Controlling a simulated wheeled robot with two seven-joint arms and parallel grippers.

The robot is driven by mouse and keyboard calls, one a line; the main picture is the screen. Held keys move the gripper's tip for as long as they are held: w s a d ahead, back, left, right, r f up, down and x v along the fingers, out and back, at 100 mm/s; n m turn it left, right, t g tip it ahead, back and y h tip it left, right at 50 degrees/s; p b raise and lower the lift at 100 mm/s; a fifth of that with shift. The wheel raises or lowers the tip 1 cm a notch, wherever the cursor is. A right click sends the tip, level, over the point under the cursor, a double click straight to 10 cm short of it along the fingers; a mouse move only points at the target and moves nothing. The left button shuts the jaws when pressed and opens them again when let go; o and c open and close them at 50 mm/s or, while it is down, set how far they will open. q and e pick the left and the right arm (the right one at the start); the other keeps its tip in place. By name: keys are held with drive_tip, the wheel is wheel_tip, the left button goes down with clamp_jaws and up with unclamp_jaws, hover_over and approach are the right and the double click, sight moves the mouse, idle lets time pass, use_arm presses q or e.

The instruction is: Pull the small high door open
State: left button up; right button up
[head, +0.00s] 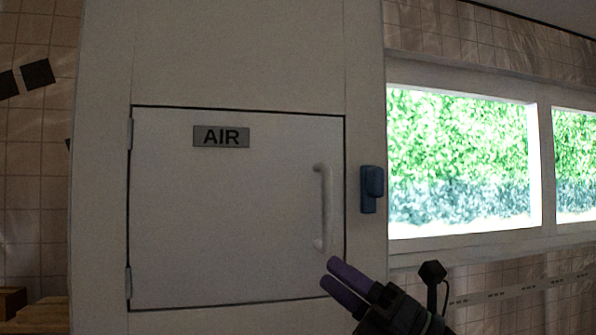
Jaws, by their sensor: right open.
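The small high door (230,220) is a flat pale panel with a grey "AIR" label (221,136). It sits flush in its frame and looks closed. Its hinges show on the left edge. A pale vertical bar handle (322,208) is on its right side. My left gripper is not in view.
A blue latch-like fitting (371,189) is on the frame right of the door. Windows (460,165) with greenery outside are further right. A wooden object (35,315) shows at the lower left. The area in front of the door's left part looks clear.

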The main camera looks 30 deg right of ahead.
sight(331, 208)
drive_tip(key=s+d+r+n+g+h+p, duration=0.1)
drive_tip(key=s+d+r+n+g+h, duration=0.3)
drive_tip(key=r+n+h, duration=0.4)
drive_tip(key=shift+m+t, duration=0.5)
drive_tip(key=shift+t, duration=0.2)
drive_tip(key=p+x, duration=0.8)
drive_tip(key=shift+w+r, duration=0.25)
drive_tip(key=shift+r, duration=0.15)
drive_tip(key=shift+w+f, duration=0.3)
drive_tip(key=shift+w, duration=0.05)
clamp_jaws()
